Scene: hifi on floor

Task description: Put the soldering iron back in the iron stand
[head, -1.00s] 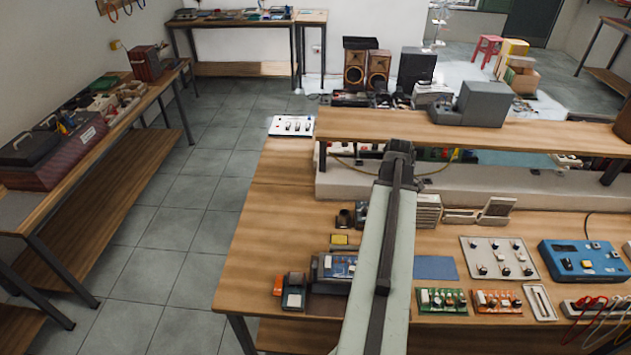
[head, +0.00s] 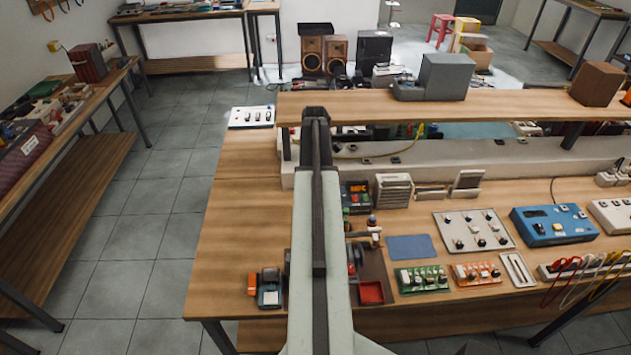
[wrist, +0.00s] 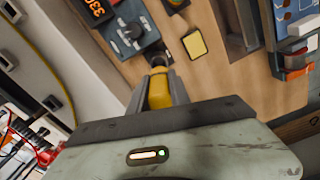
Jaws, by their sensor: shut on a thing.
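In the wrist view my gripper (wrist: 159,78) is shut on a yellow-orange piece, the handle of the soldering iron (wrist: 160,93). A dark round part (wrist: 157,61) shows just beyond the fingertips. I cannot tell whether it is the iron stand or the front of the iron, nor whether the iron sits in anything. In the head view my arm hides the gripper, the iron and the stand area.
A soldering station with a lit display (head: 357,195) is right of my arm; its knob unit (wrist: 132,30) shows in the wrist view beside a yellow sponge (wrist: 195,44).

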